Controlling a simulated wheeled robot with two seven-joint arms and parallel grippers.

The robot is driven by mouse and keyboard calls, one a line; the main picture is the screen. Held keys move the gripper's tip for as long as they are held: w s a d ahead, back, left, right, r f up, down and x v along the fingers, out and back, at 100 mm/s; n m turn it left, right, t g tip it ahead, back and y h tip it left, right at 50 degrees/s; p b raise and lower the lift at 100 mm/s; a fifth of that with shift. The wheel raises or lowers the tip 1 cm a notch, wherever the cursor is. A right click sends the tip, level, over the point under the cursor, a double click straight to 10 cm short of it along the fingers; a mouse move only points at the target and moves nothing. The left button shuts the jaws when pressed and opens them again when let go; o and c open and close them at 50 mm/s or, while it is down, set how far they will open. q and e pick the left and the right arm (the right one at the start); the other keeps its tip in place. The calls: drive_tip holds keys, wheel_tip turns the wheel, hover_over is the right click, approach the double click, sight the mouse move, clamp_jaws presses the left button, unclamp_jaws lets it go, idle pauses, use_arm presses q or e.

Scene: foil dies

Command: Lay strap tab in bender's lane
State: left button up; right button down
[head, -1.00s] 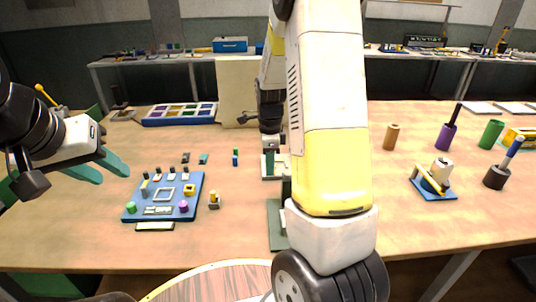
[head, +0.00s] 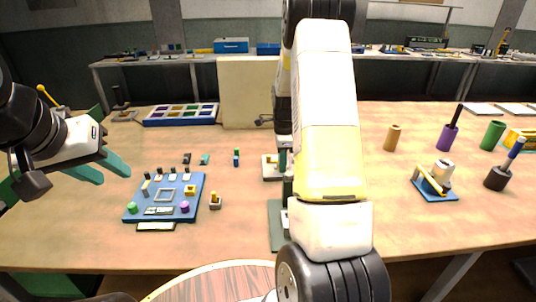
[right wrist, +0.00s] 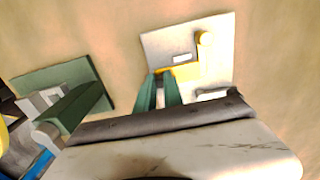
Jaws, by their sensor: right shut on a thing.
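In the right wrist view my right gripper (right wrist: 160,84) points at a pale plate (right wrist: 158,43) with a yellow post and a yellow strip, seemingly the bender. The plate also shows in the head view (head: 268,173), partly behind my right arm. The gripper's green fingers are close together, with their tips at the yellow strip. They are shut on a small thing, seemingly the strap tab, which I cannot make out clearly. Whether it touches the plate I cannot tell. My left gripper (head: 102,168) is open and empty, above the table's left side.
A green base with a lever (right wrist: 62,92) stands left of the plate in the wrist view. A blue board (head: 174,196) with several small parts lies left of centre. Several cylinders and a blue-based fixture (head: 434,193) stand right.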

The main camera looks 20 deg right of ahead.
drive_tip(key=shift+f, duration=0.55)
drive_tip(key=c, duration=1.5)
unclamp_jaws()
drive_tip(key=shift+r, duration=0.1)
wheel_tip(320, 180, up, 12)
drive_tip(key=r, duration=0.1)
drive_tip(key=s+a+r+n+t+y, duration=0.1)
drive_tip(key=s+a+r+n+t, duration=0.2)
drive_tip(key=s+a+r+n, duration=0.65)
drive_tip(key=s+a+r+n+t, duration=0.1)
drive_tip(key=s+n, duration=0.3)
drive_tip(key=s, duration=0.1)
drive_tip(key=s+a+r+n+t, duration=0.1)
drive_tip(key=s+a+n, duration=0.1)
drive_tip(key=s+n, duration=0.2)
drive_tip(key=s+a+r+n+t+y, duration=0.1)
drive_tip(key=s+r+n, duration=0.1)
drive_tip(key=s+n, duration=0.2)
drive_tip(key=shift+s+a, duration=0.15)
drive_tip(key=shift+s, duration=0.65)
drive_tip(key=shift+s+a, duration=0.15)
drive_tip(key=shift+s, duration=0.65)
